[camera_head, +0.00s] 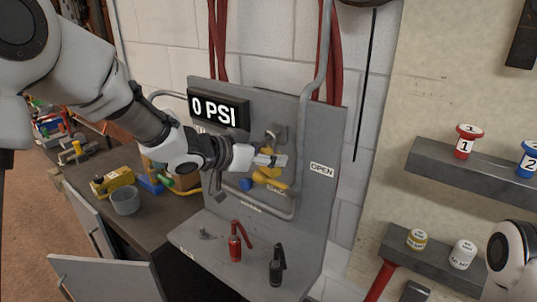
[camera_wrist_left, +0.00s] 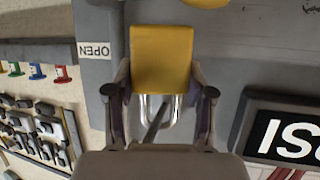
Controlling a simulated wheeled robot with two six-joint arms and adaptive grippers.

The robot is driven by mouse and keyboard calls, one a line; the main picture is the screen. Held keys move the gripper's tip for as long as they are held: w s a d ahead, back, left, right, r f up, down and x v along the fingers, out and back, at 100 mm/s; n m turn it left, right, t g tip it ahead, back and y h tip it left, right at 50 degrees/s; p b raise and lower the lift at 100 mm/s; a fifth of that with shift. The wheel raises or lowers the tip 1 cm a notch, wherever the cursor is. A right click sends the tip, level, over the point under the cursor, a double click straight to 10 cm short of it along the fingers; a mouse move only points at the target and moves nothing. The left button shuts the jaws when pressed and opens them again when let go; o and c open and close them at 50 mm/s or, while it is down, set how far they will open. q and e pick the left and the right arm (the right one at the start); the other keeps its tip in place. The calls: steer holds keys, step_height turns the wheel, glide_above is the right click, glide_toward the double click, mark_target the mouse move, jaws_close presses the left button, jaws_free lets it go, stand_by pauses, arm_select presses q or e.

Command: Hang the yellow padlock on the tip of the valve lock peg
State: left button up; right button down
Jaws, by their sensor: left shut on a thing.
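My left gripper (camera_head: 262,160) is at the grey valve panel (camera_head: 318,205), below the 0 PSI display. In the left wrist view, its two fingers (camera_wrist_left: 160,76) are shut on the sides of the yellow padlock (camera_wrist_left: 162,58). The padlock's silver shackle (camera_wrist_left: 178,112) points back toward the palm. A dark slanted bar (camera_wrist_left: 154,124), perhaps the peg, shows within the shackle's outline; I cannot tell whether it passes through or lies behind. In the head view, yellow parts (camera_head: 270,180) show just below the fingers; padlock and valve handle are hard to separate there. My right gripper is out of view.
A red tool (camera_head: 235,246) and a black one (camera_head: 276,266) stand on the panel's lower ledge. A grey cup (camera_head: 125,201) and a yellow block (camera_head: 113,181) are on the bench at left. A shelf (camera_head: 480,174) with numbered spools is at right. A grey pipe (camera_head: 306,130) runs up the panel.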

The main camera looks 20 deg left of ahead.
arm_select(q)
steer(key=o, duration=1.4)
